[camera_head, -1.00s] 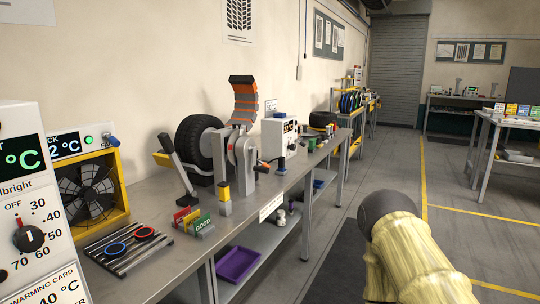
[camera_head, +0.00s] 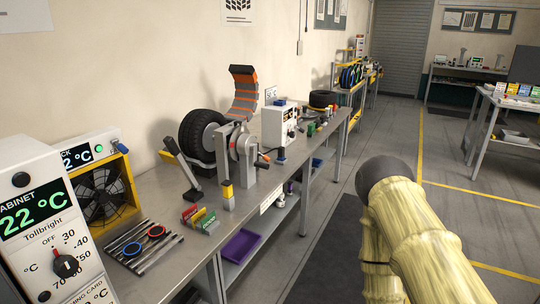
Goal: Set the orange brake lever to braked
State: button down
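The tyre clamp (camera_head: 235,150) stands on the grey workbench, with upright grey plates and a round disc. A black tyre (camera_head: 199,132) stands just behind it on the left. A small orange part (camera_head: 263,158) sticks out at the clamp's right side; it may be the orange brake lever, but it is too small to tell its setting. A large dark-gripped lever (camera_head: 178,160) leans up and left in front of the tyre. My sleeved arm fills the lower right, apart from the bench. My gripper is not in view.
A strip of orange and grey segments (camera_head: 243,92) rises behind the clamp. A yellow-topped post (camera_head: 228,195) and coloured blocks (camera_head: 200,217) stand before it. A white control box (camera_head: 279,125) is to its right. A cabinet (camera_head: 45,225) stands at left. The floor right of the bench is open.

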aim_at(268, 159)
jog(key=z, duration=0.55)
jog(key=i, duration=1.3)
jog(key=u, duration=0.55)
jog(key=i, duration=0.65)
jog(key=u, duration=0.5)
